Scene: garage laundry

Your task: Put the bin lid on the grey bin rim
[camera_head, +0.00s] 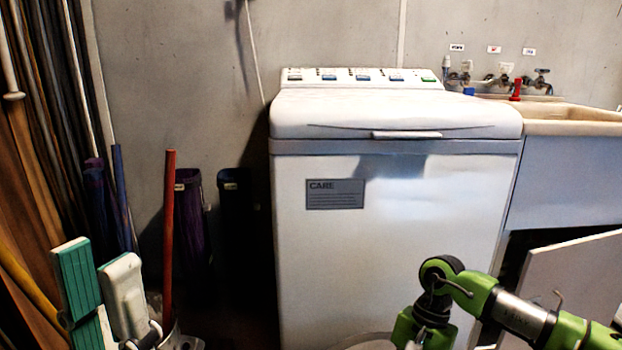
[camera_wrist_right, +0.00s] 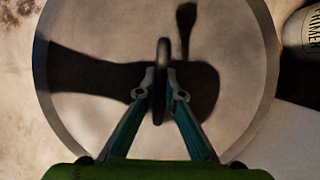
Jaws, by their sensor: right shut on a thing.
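The bin lid (camera_wrist_right: 90,110) is a round, pale disc with a grey edge and a dark upright handle (camera_wrist_right: 161,60), in the right wrist view. My right gripper (camera_wrist_right: 160,88) is shut on that handle, and its shadow falls across the lid. In the head view the right arm comes in at lower right, and its fingertips are out of frame. My left gripper (camera_head: 104,288) is at lower left, its two teal and white fingers apart with nothing between them. A curved grey edge (camera_head: 366,341) shows at the bottom; I cannot tell whether it is lid or bin. I cannot make out the bin rim elsewhere.
A white washing machine (camera_head: 400,220) stands in the middle, with a sink (camera_head: 570,118) to its right. Poles and boards lean at the left, near a red pole (camera_head: 169,220). A pale panel (camera_head: 570,270) is at lower right. A primer can (camera_wrist_right: 302,35) lies beside the lid.

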